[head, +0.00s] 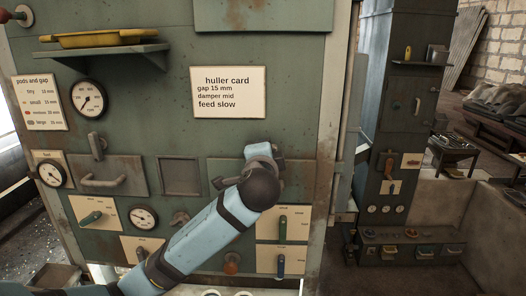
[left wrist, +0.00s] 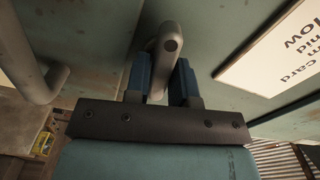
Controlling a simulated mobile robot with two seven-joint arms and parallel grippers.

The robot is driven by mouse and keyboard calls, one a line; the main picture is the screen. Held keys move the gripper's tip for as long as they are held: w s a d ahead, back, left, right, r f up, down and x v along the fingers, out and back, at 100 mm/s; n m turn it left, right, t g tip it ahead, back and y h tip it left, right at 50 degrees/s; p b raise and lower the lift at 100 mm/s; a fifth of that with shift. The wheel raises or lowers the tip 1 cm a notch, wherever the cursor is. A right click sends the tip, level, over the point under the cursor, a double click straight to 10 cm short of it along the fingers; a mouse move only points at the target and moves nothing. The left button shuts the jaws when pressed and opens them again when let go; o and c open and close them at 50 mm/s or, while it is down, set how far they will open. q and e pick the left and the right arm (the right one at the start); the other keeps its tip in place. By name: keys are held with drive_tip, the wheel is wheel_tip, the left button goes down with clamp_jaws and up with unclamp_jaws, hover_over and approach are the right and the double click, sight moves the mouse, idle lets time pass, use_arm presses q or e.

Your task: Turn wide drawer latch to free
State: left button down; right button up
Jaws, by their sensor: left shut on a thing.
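The wide drawer latch is a grey rounded lever on the green machine front; it shows in the left wrist view (left wrist: 168,45) between my two blue fingers. My left gripper (head: 264,155) is shut on it, with one finger on each side (left wrist: 160,82). In the head view my gripper and dark wrist joint hide most of the latch. The wide drawer (head: 298,168) lies behind my gripper. My right gripper is not in view.
A smaller drawer with a grey handle (head: 100,183) and its own latch (head: 97,146) is at the left. A huller card (head: 229,92) hangs above my gripper. A shelf (head: 100,55) with a yellow tray juts out at upper left. Gauges and levers sit below and around my arm.

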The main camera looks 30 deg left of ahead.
use_arm(q)
drive_tip(key=shift+f+m, duration=0.1)
drive_tip(key=shift+m, duration=1.1)
drive_tip(key=c, duration=1.1)
unclamp_jaws()
drive_tip(key=shift+o, duration=0.2)
